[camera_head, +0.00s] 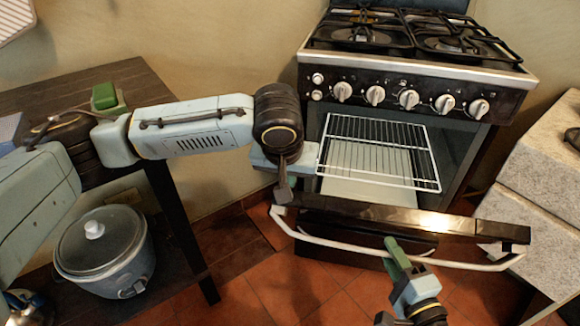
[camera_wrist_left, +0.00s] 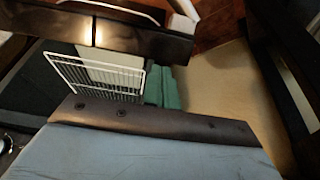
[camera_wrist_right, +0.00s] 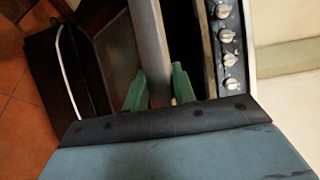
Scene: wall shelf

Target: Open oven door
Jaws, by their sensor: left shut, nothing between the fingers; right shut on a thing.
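The black oven door (camera_head: 400,215) is swung down and forward, with a wire rack (camera_head: 385,150) visible inside the oven (camera_head: 455,150). A pale, curved handle (camera_head: 340,244) runs along the door's outer side. My right gripper (camera_head: 396,252) is shut on this handle near its middle; in the right wrist view, its green fingers (camera_wrist_right: 159,88) lie either side of the grey bar (camera_wrist_right: 148,40). My left gripper (camera_head: 283,192) is shut and empty at the door's upper left corner; contact there cannot be told. Its green fingers (camera_wrist_left: 166,88) lie together beside the rack in the left wrist view.
A dark table (camera_head: 110,82) stands left of the oven, with a lidded cooker (camera_head: 104,250) beneath it. Stone-like blocks (camera_head: 545,165) stand close on the right. Knobs (camera_head: 409,99) line the oven front. Tiled floor (camera_head: 240,290) lies open in front.

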